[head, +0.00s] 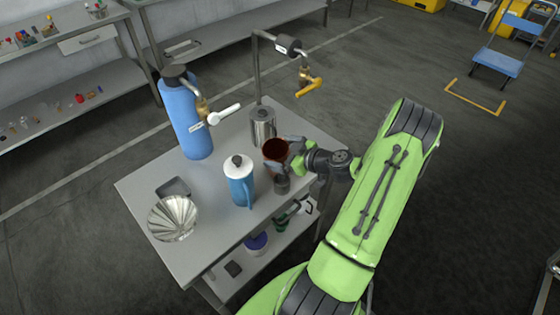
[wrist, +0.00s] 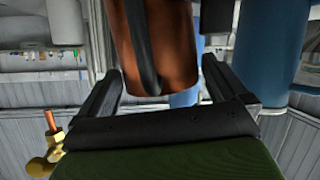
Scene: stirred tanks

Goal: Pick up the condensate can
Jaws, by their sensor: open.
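A copper-brown can (head: 275,149), open at the top, stands at the right part of the steel table; I take it for the condensate can. In the wrist view its copper side with a dark vertical strip, perhaps a handle, (wrist: 152,45) fills the space between the fingers. My gripper (head: 291,153) reaches in from the right, beside the can. In the wrist view my gripper (wrist: 158,88) is open, one finger on each side of the can, with gaps visible. Whether either finger touches it is hard to tell.
A steel canister (head: 263,127) stands close behind the can, and a small dark cup (head: 282,184) in front. A blue jug (head: 239,182), a tall blue cylinder (head: 183,122) and a fluted metal bowl (head: 172,218) share the table. A yellow-handled tap (head: 306,84) hangs above.

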